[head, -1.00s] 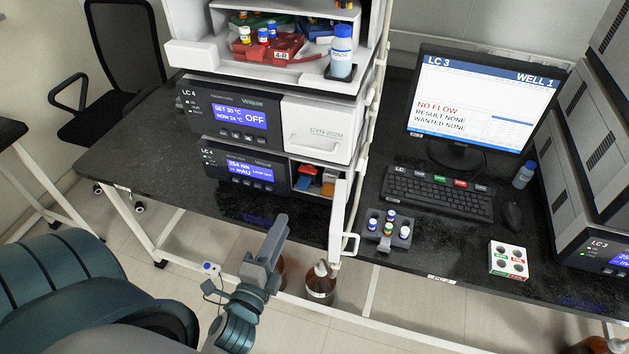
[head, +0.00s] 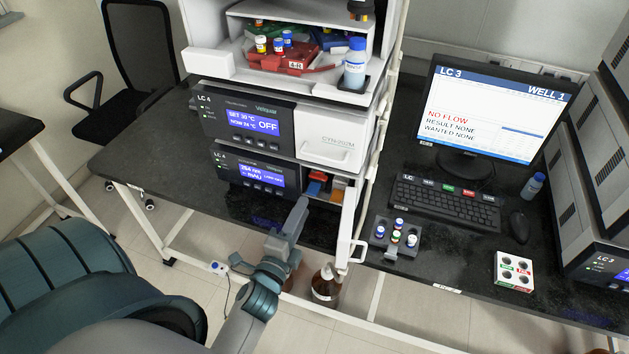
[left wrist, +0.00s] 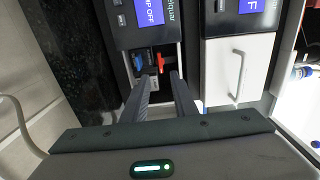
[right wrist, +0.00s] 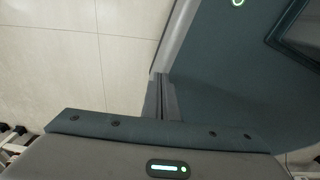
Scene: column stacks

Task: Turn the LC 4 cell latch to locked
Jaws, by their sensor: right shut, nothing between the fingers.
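The lower LC 4 unit (head: 255,172) has an open compartment at its right end. Inside are a red part (head: 318,179), a blue part (head: 313,189) and an orange part (head: 338,194). In the left wrist view the red part (left wrist: 160,62) looks like a small lever beside the blue part (left wrist: 138,62); I cannot tell surely which is the cell latch or its setting. My left gripper (head: 301,204) is just in front of the compartment; its fingers (left wrist: 162,80) are apart with nothing between them. My right gripper (right wrist: 161,78) is shut and empty, over the floor.
The compartment's white door (head: 348,222) stands open to the right of my left gripper. The upper LC 4 unit (head: 270,120) sits directly above. A vial rack (head: 380,233), keyboard (head: 445,202) and brown bottle (head: 326,287) are to the right and below.

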